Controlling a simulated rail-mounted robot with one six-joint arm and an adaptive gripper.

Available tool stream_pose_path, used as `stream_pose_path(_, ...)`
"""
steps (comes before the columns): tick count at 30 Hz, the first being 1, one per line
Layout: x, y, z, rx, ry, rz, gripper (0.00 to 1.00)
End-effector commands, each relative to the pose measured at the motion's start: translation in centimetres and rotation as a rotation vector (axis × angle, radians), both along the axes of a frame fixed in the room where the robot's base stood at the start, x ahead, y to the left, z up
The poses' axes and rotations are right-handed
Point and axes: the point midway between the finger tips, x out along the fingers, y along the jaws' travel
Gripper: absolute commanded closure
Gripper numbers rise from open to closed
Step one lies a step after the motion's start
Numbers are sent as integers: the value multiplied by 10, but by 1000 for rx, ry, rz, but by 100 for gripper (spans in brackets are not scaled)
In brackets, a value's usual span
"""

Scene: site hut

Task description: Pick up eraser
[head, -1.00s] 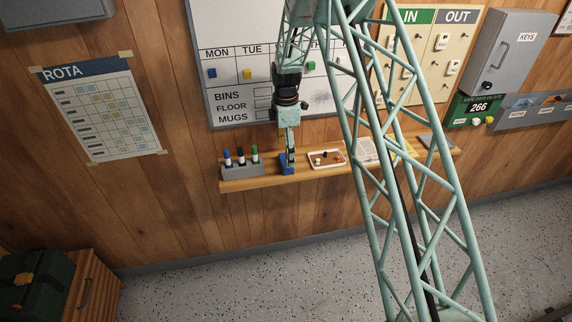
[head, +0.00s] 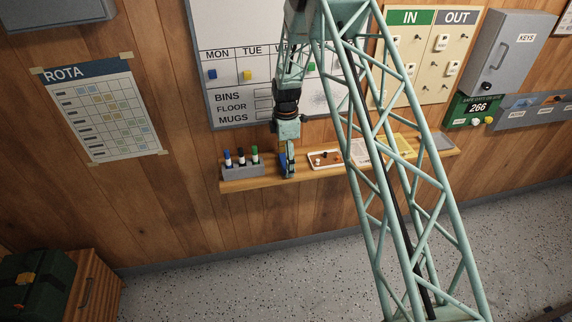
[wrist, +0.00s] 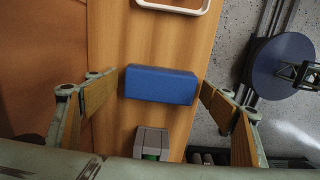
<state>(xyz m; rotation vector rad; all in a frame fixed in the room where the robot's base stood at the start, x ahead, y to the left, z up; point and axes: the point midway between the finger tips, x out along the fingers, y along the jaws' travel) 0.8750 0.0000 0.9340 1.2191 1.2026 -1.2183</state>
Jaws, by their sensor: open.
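The eraser is a blue block (wrist: 160,85) lying on the wooden shelf; the wrist view shows it crosswise between my finger pads. In the head view a little of its blue (head: 283,161) shows beside my fingers, and the rest is hidden behind them. My gripper (wrist: 159,88) is open, with one wood-coloured pad near each short end of the eraser. A gap seems to show at each end, and I cannot tell whether either pad touches it. In the head view my gripper (head: 289,166) points down at the shelf.
On the shelf (head: 320,172), a grey holder (head: 242,171) with several markers stands left of the eraser. A white-rimmed tray (head: 325,167) with small pieces lies to its right. The whiteboard (head: 230,75) is on the wall behind.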

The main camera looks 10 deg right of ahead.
Motion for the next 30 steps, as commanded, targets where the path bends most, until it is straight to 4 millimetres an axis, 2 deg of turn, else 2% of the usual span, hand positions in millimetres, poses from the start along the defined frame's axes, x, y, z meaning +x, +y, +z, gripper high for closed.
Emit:
stream_pose_path(16,0,0,0,0,0,0,25)
stream_pose_path(24,0,0,0,0,1,0,50)
stream_pose_path(30,0,0,0,0,1,0,53)
